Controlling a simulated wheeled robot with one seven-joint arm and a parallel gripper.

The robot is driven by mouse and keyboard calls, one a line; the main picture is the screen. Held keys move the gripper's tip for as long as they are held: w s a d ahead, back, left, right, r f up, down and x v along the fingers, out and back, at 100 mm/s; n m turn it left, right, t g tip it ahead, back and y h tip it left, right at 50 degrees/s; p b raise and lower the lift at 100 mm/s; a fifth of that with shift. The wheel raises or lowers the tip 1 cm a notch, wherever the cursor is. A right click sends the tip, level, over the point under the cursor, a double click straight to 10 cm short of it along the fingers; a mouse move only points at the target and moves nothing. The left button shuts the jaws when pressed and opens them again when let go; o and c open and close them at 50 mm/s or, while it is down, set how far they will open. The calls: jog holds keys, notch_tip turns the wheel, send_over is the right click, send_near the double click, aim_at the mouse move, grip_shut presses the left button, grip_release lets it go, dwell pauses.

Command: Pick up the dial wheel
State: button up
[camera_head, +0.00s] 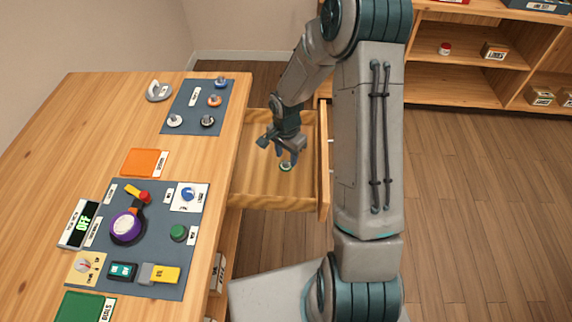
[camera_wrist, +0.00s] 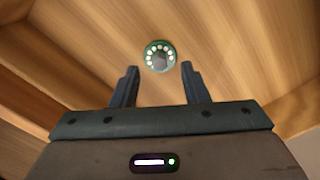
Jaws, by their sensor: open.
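The dial wheel (camera_wrist: 160,56) is a small green disc with a ring of pale holes and a grey centre. It lies on the wooden floor of the open drawer (camera_head: 257,190). In the head view the wheel (camera_head: 285,167) shows just below my fingers. My gripper (camera_head: 286,155) reaches down into the drawer above the wheel. In the wrist view my gripper (camera_wrist: 158,86) has its two fingers apart with nothing between them. The wheel appears beyond the fingertips, roughly centred between them. I cannot tell the exact height gap.
The drawer's front panel (camera_head: 323,160) stands close to the right of my gripper. The table (camera_head: 110,120) is on the left, with a blue-grey mat (camera_head: 150,270) of switches and knobs. An orange mat (camera_head: 143,162) lies behind it. Open floor (camera_head: 470,190) is at the right.

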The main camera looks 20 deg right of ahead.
notch_tip(320, 180, down, 2)
grip_shut()
dwell(0.4)
